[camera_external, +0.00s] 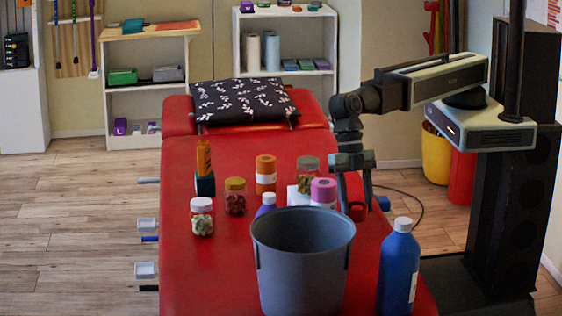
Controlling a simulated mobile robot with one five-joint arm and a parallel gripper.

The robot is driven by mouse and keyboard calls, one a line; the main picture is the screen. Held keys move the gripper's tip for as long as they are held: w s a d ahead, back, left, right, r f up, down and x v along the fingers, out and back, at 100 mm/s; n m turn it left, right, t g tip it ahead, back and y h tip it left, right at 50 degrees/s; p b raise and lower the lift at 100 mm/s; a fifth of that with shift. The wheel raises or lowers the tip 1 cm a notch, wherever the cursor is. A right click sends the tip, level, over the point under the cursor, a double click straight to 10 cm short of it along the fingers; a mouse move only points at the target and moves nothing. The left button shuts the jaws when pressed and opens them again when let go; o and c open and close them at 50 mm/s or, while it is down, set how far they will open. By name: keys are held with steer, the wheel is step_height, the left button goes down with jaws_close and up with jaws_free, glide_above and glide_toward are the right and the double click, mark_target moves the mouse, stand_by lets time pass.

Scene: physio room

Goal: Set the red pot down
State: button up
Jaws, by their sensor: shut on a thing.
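My gripper (355,192) points down over the right part of the red treatment table (181,250), just behind the grey bucket. It is shut on a red pot (356,209), which shows between and below its fingers. The pot's lower part is partly hidden by the bucket's rim, and its red blends with the table. I cannot tell whether the pot touches the table.
A grey bucket (300,262) and a blue bottle (399,268) stand in front. A pink roll (323,192), a jar (307,174) and an orange roll (266,174) stand left of my gripper. A patterned pillow (244,101) lies behind. The table's left front is clear.

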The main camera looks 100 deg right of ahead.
steer(key=shift+s+a+f+n, duration=0.1)
steer(key=shift+s+f+n, duration=0.1)
steer(key=shift+s+n, duration=0.25)
steer(key=shift+s+a+f+n, duration=0.15)
steer(key=shift+s+n, duration=0.1)
steer(key=shift+s, duration=0.4)
step_height(320, 180, down, 8)
steer(key=b, duration=0.8)
steer(key=shift+d+f, duration=0.1)
steer(key=shift+f, duration=0.05)
steer(key=shift+r, duration=0.25)
steer(key=shift+f, duration=0.1)
steer(key=o, duration=1)
steer(key=shift+f, duration=0.1)
steer(key=o, duration=0.4)
